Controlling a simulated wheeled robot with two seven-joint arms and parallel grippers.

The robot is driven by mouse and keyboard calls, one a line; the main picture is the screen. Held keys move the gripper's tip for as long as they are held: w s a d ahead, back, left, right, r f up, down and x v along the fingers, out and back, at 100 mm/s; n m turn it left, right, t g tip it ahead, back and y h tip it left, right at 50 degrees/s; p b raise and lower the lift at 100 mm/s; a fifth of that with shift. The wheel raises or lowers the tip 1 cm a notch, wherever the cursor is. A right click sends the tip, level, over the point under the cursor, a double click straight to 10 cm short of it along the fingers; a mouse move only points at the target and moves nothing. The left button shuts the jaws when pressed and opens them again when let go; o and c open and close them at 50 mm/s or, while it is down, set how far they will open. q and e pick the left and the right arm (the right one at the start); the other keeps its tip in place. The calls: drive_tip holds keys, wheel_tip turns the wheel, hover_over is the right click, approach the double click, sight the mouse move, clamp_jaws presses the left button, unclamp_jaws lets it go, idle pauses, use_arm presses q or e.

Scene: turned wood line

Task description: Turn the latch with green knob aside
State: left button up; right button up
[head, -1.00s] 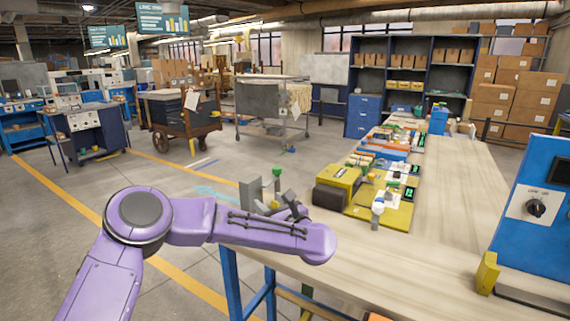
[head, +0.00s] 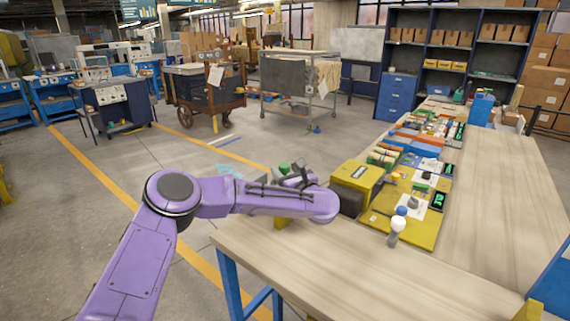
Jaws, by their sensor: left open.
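The green knob (head: 284,168) shows at the near left edge of the workbench, just above my left forearm. The rest of its latch is mostly hidden behind my purple left arm. My left gripper (head: 299,173), with dark grey fingers, is open close to the right of the knob. I cannot tell whether a finger touches it. My right gripper is not in view.
A yellow and black box (head: 358,185) stands just right of my left gripper. The wooden bench top (head: 340,265) is clear in front.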

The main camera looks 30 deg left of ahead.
use_arm(q)
drive_tip(key=shift+w+a, duration=0.5)
drive_tip(key=shift+a, duration=0.05)
drive_tip(key=shift+w+a, duration=0.1)
drive_tip(key=shift+a, duration=0.2)
drive_tip(key=shift+r, duration=0.1)
